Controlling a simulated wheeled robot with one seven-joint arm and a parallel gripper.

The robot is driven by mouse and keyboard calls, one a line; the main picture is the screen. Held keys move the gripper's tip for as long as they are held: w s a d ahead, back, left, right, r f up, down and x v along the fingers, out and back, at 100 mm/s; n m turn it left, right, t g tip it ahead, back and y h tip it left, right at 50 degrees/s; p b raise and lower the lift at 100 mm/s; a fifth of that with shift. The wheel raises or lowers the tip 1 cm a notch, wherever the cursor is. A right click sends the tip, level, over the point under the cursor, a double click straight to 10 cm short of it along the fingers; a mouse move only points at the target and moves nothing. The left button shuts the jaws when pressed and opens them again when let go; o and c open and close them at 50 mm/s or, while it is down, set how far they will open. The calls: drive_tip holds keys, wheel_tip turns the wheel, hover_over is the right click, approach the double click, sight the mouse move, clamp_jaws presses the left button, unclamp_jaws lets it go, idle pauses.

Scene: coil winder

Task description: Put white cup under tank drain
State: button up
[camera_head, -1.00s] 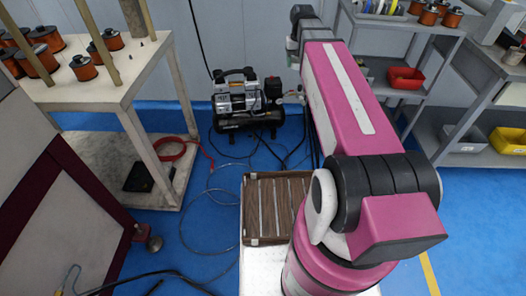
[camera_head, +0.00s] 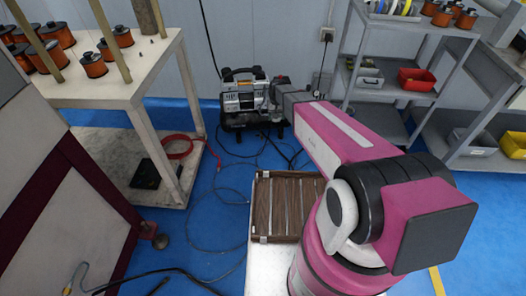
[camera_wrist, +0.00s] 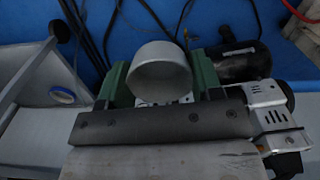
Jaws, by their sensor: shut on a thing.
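In the wrist view, my gripper (camera_wrist: 158,82) is shut on the pale cup (camera_wrist: 162,70), with a green finger on either side of it. The cup's round form faces the camera; its contents cannot be made out. In the head view, the compressor (camera_head: 242,97), with its black tank (camera_head: 238,121), stands on the floor by the back wall. The far end of my arm is beside its right side; gripper and cup are hidden there. In the wrist view, a black rounded tank part (camera_wrist: 240,62) lies just right of the cup. The drain cannot be made out.
A table (camera_head: 100,90) with copper coils stands left, with a red hose (camera_head: 180,147) on its lower shelf. Cables lie on the blue floor. A slatted brown crate (camera_head: 284,204) sits nearer me. A grey shelf (camera_head: 372,118) with a red bin (camera_head: 416,79) stands right.

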drive_tip(key=shift+n, duration=0.4)
drive_tip(key=s+a+f, duration=0.2)
drive_tip(key=f, duration=0.8)
drive_tip(key=s+a+f, duration=0.3)
drive_tip(key=f, duration=0.8)
drive_tip(key=s+a+f, duration=0.2)
drive_tip(key=a+f, duration=0.1)
drive_tip(key=f, duration=0.7)
drive_tip(key=shift+s+f, duration=0.3)
drive_tip(key=shift+s, duration=0.1)
drive_tip(key=shift+w+f, duration=0.15)
drive_tip(key=shift+w, duration=0.1)
approach(263, 150)
drive_tip(key=shift+w+f, duration=0.15)
drive_tip(key=shift+f, duration=3.4)
drive_tip(key=shift+f, duration=0.2)
drive_tip(key=o, duration=0.8)
drive_tip(key=shift+o, duration=0.5)
